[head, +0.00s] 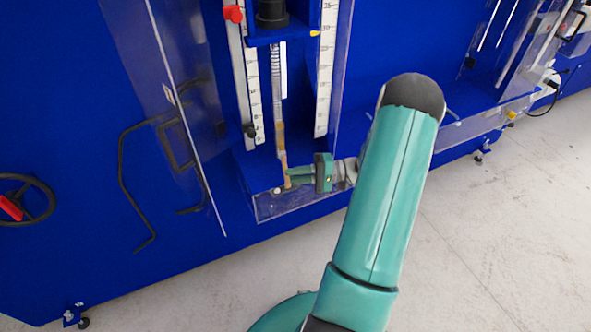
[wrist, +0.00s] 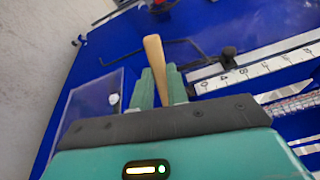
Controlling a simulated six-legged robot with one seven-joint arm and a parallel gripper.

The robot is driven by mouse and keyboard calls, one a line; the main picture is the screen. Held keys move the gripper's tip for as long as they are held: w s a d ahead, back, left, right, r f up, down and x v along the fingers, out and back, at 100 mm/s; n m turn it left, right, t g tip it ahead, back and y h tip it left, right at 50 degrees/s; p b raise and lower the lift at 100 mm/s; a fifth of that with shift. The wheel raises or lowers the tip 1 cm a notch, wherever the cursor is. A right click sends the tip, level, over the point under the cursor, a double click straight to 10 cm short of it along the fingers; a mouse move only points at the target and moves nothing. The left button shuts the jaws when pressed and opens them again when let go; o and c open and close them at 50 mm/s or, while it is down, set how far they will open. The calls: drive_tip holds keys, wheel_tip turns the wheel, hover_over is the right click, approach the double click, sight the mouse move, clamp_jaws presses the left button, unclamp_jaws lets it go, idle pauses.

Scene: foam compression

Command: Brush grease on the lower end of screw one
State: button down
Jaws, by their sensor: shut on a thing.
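Screw one appears to be the thin grey vertical screw (head: 276,85) between two white rulers in the head view. Part of a threaded rod (wrist: 297,104) shows at the right of the wrist view. My gripper (head: 289,176) is shut on a brush with a tan wooden handle (head: 284,164). The brush stands nearly upright just below and in line with the screw's lower end. The handle (wrist: 155,65) sticks out beyond my green fingers (wrist: 158,88) in the wrist view. The bristles are not clear; I cannot tell whether they touch the screw.
White rulers (head: 326,75) (wrist: 255,68) flank the screw. A clear panel (head: 180,90) stands to the left and a low clear guard (head: 300,197) lies in front of the blue base. A black bent handle (head: 125,180) is at the left. The grey floor (head: 480,230) is open at right.

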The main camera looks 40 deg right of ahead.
drive_tip(key=shift+f, duration=0.35)
drive_tip(key=shift+s+a, duration=0.3)
drive_tip(key=shift+s, duration=0.65)
drive_tip(key=shift+s+a, duration=0.3)
drive_tip(key=shift+s, duration=0.65)
drive_tip(key=shift+s+a, duration=0.3)
drive_tip(key=shift+s, duration=0.65)
drive_tip(key=shift+s, duration=0.15)
drive_tip(key=s, duration=0.2)
drive_tip(key=shift+s+a, duration=0.35)
drive_tip(key=shift+a, duration=0.05)
drive_tip(key=shift+w, duration=0.1)
drive_tip(key=w+d, duration=0.2)
drive_tip(key=w, duration=0.5)
